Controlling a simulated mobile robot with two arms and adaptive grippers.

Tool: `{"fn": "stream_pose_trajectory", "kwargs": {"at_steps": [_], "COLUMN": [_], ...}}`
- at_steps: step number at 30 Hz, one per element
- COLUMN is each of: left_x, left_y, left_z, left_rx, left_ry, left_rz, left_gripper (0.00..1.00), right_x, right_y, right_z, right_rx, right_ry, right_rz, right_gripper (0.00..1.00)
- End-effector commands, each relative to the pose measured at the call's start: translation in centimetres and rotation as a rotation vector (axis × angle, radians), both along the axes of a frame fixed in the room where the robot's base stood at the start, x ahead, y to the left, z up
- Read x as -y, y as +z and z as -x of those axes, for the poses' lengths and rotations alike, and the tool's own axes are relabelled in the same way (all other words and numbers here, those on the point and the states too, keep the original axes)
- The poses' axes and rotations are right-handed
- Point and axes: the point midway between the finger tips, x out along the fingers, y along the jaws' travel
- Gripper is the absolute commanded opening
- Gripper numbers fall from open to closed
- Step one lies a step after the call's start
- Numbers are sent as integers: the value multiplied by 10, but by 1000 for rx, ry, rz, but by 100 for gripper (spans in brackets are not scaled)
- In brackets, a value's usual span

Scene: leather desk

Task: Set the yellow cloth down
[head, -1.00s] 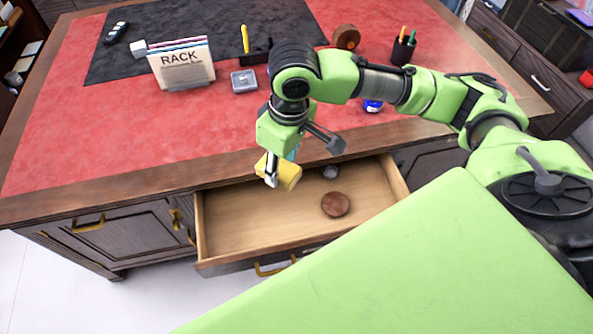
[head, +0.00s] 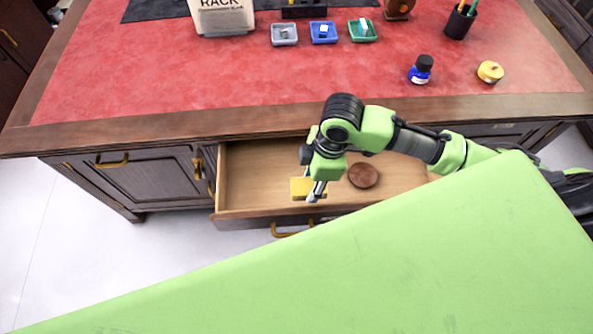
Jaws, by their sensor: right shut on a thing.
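The yellow cloth (head: 299,187) is a small folded block in the fingers of my right gripper (head: 316,192). The gripper points down and is shut on the cloth, over the front left part of the open drawer (head: 250,175). I cannot tell whether the cloth touches the drawer floor. My left gripper is out of view.
A round brown object (head: 363,175) lies in the drawer, right of the gripper. On the red desk top (head: 180,75) stand a rack (head: 223,17), small trays (head: 322,32), a blue ink bottle (head: 421,70), a yellow round item (head: 490,72) and a pen cup (head: 459,22).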

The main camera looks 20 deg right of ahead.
Motion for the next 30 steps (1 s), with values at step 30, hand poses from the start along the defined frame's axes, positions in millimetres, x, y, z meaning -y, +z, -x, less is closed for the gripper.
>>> {"fn": "stream_pose_trajectory", "kwargs": {"at_steps": [30], "left_x": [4], "left_y": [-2], "left_z": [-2], "left_rx": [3], "left_ry": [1], "left_rz": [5], "left_gripper": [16], "right_x": [-26], "right_y": [-106], "right_z": [-80], "right_rx": [0], "right_ry": [-1], "right_rz": [0], "right_gripper": [20]}}
